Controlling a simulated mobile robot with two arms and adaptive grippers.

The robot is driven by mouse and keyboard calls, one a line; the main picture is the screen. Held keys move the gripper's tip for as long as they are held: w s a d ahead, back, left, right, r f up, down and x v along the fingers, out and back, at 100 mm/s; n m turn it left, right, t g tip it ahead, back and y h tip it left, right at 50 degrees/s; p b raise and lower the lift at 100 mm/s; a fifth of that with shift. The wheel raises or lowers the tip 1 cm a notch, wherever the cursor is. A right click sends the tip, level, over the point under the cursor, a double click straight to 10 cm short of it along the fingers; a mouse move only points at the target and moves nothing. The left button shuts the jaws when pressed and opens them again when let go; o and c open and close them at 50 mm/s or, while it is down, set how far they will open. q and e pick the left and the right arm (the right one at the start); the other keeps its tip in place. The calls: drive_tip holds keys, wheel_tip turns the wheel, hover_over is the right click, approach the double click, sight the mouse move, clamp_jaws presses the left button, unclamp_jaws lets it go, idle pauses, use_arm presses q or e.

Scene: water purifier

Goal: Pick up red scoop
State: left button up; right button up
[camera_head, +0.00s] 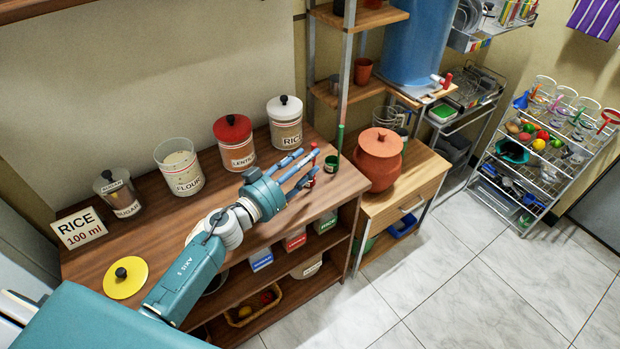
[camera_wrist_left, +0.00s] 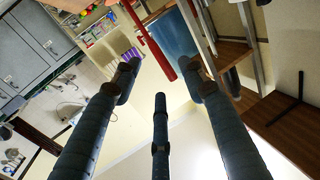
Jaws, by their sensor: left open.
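The red scoop (camera_head: 313,158) stands on the wooden counter's right end, its lower part mostly hidden behind my gripper's fingers. Its long red handle also shows in the left wrist view (camera_wrist_left: 150,42), tilted across the picture, close to and partly between the two upper fingertips. My left gripper (camera_head: 303,165) reaches from the left with blue fingers spread open at the scoop. In the left wrist view the three fingers (camera_wrist_left: 160,80) are apart, with nothing clamped between them. I cannot tell whether a finger touches the handle. My right gripper is not in view.
A green scoop (camera_head: 332,163) stands upright just right of the red one. Behind are the lentil jar (camera_head: 235,143), rice jar (camera_head: 285,122) and flour jar (camera_head: 180,168). A clay pot (camera_head: 379,160) stands to the right. A yellow lid (camera_head: 125,278) and rice sign (camera_head: 80,228) lie left.

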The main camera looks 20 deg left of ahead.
sight(315, 162)
use_arm(q)
drive_tip(key=x, duration=0.4)
drive_tip(key=shift+a+r, duration=0.2)
drive_tip(key=shift+a, duration=0.05)
drive_tip(key=shift+w+d+f, duration=0.1)
drive_tip(key=shift+w+d, duration=0.1)
drive_tip(key=shift+w, duration=0.3)
drive_tip(key=shift+s, duration=0.1)
drive_tip(key=c, duration=0.4)
clamp_jaws()
